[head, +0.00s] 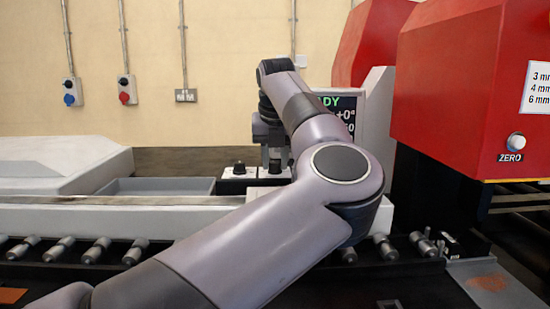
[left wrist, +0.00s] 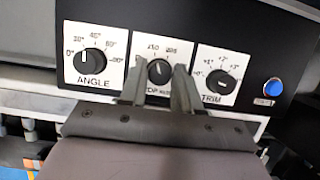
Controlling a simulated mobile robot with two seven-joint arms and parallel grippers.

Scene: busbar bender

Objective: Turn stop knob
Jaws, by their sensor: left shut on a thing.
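The stop knob (left wrist: 159,70) is a dark round knob with a white pointer mark on the middle white plate of a black control panel. My left gripper (left wrist: 159,86) has a finger on each side of this knob and is shut on it. The fingers cover part of the plate's label and scale. In the head view my left gripper (head: 270,155) reaches down to the panel from above, and the stop knob is hidden behind it. My right gripper is in neither view.
The angle knob (left wrist: 91,67) is left of the stop knob, the trim knob (left wrist: 221,83) right, with a blue button (left wrist: 272,87) beyond. A screen (head: 345,112), partly hidden by my arm, stands beside the red machine housing (head: 450,80). A grey tray (head: 160,187) lies left of the panel.

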